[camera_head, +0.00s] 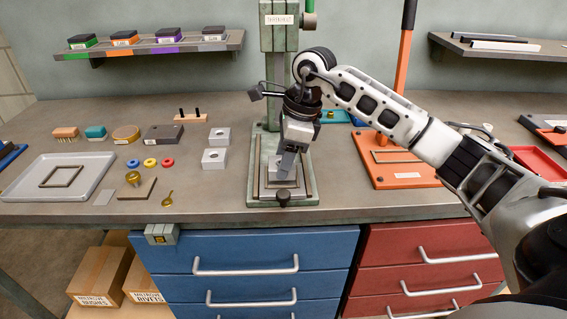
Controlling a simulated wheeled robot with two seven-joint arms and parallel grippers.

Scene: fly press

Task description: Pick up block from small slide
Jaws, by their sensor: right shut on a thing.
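The green fly press (280,70) stands at the middle of the bench. On its base (256,190) is a small slide with a dark knob (283,197) at its front. A grey block (275,176) sits on the slide, partly hidden by my gripper. My right gripper (284,172) comes down from above and is shut on the block. The fingertips and the block overlap, so the exact contact is hard to see. My left gripper is not in view.
Two pale blocks with holes (215,158) stand left of the press. A grey tray (100,195) with a brown frame lies at the left. An orange press (398,175) stands at the right. The bench's front edge is close to the slide.

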